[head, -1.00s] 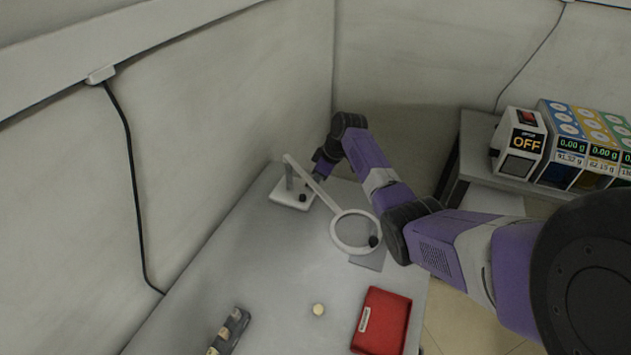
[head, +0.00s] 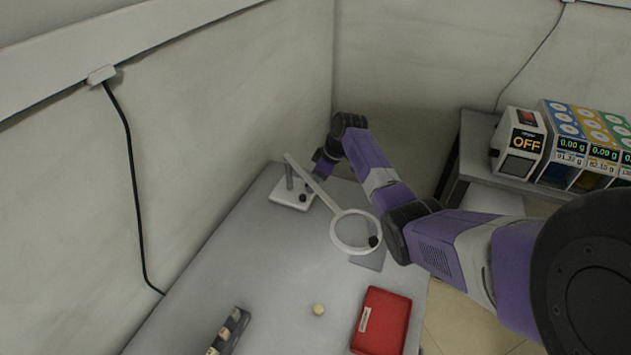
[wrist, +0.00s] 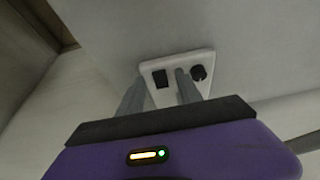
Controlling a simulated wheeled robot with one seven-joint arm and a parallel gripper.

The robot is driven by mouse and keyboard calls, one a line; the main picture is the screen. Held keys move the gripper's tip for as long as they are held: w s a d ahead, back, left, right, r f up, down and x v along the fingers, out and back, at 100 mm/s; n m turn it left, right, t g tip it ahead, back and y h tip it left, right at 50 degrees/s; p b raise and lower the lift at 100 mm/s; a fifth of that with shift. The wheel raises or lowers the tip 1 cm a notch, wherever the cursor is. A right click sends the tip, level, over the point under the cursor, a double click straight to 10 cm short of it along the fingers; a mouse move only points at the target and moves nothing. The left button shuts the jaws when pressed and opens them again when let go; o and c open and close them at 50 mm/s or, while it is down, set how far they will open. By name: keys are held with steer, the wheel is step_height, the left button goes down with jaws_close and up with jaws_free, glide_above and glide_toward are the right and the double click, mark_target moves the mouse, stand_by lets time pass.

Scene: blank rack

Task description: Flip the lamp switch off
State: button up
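The lamp is white, with a flat base (head: 283,196) at the back of the grey table, a slanted arm and a ring head (head: 340,240). In the wrist view its base (wrist: 178,63) carries a black rectangular switch (wrist: 160,78) and a round black knob (wrist: 198,72). My gripper (wrist: 160,88) is open, its two grey fingers apart and pointing at the base, with the switch showing between them. Whether a fingertip touches the base or switch I cannot tell. In the head view my gripper (head: 314,182) is at the base's right side, partly hidden by my wrist.
A red tray (head: 385,320), a small beige disc (head: 319,310) and a dark holder with light pieces (head: 229,332) are on the table. A side bench holds a box reading OFF (head: 520,143) and several dispensers (head: 590,140). Walls stand close behind the lamp.

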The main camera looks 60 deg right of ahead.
steer(key=shift+r, duration=0.15)
steer(key=v, duration=0.7)
steer(key=shift+r, duration=0.25)
steer(key=shift+s, duration=0.15)
